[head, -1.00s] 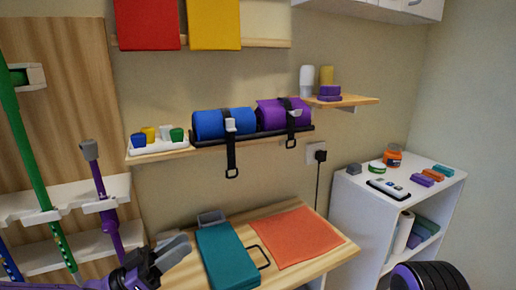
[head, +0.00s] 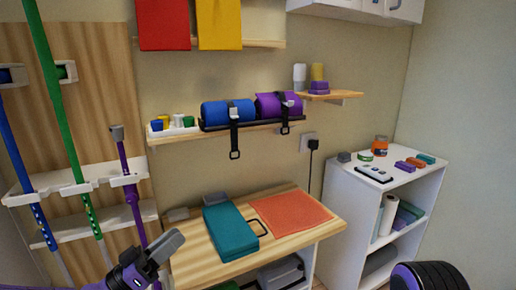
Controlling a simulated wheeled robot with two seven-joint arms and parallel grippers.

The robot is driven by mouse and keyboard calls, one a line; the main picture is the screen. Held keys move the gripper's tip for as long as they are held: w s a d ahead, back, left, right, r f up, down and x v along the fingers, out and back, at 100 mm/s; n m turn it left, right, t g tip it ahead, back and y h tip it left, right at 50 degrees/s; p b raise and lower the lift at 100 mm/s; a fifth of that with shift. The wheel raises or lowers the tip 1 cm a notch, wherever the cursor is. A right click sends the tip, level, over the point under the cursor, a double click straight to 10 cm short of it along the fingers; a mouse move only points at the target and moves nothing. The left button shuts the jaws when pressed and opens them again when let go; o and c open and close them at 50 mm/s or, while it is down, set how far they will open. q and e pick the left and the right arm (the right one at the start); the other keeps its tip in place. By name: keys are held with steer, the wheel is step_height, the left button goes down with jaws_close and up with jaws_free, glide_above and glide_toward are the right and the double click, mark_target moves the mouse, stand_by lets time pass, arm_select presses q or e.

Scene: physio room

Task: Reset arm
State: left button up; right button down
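My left gripper (head: 172,245) is at the bottom left, in front of the wooden bench's left end. Its grey fingers look close together, with nothing seen between them. My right gripper is not in view; a dark ribbed part of my own body shows at the bottom right. A teal case (head: 230,231) with a dark handle lies on the wooden bench (head: 190,262), beside an orange mat (head: 290,214). The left gripper appears apart from both.
A rack (head: 75,190) with blue, green and purple poles stands at the left. A wall shelf (head: 210,133) holds blue and purple strapped rolls and small cups. A white cabinet (head: 345,200) with small items stands at the right. Open floor is barely visible.

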arm_select(q)
steer(key=s+a+f+n+g+y, duration=0.1)
steer(key=s+a+f+n+y, duration=0.1)
steer(key=f+n+y, duration=0.7)
steer(key=s+a+f+n+g+y, duration=0.1)
steer(key=s+a+f+n+y, duration=0.3)
steer(key=f, duration=1)
steer(key=s+a+f+g+y, duration=0.1)
steer(key=s+f+g+y, duration=0.1)
steer(key=s+f, duration=0.3)
steer(key=s+a+f+g+y, duration=0.2)
steer(key=s+f+g, duration=0.2)
steer(key=s, duration=0.8)
steer(key=s+a+f+g+y, duration=0.1)
steer(key=s+f+g+y, duration=0.2)
steer(key=s+f, duration=0.4)
steer(key=shift+s+a+f+m+g, duration=0.3)
steer(key=shift+s+f+m+g, duration=0.1)
steer(key=shift+s, duration=0.4)
steer(key=shift+w, duration=0.1)
